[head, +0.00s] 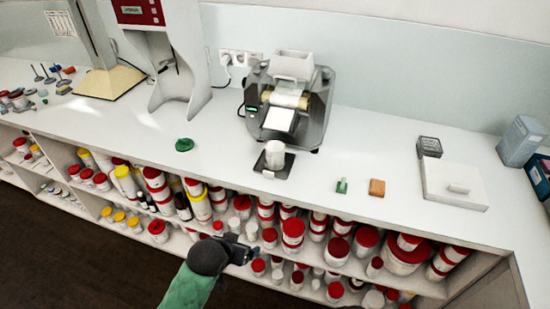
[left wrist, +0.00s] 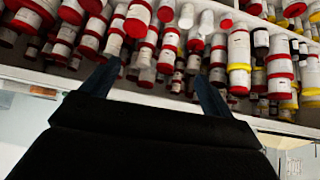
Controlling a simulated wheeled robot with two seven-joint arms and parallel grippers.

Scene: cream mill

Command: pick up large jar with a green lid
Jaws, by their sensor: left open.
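I cannot make out a whole large jar with a green lid. My left gripper (head: 248,255) is in front of the shelves, near white and red-lidded jars. In the left wrist view my left gripper (left wrist: 158,88) is open, with nothing between its fingers, and faces rows of jars. That view looks upside down. My right gripper is not in view.
The shelves under the counter (head: 370,170) are crowded with red-, yellow- and white-lidded jars (head: 292,232). On the counter are a crumpled green item (head: 184,145), a mill (head: 290,98), a white cup (head: 275,154) and a white box (head: 455,185). Dark floor (head: 60,255) is clear at left.

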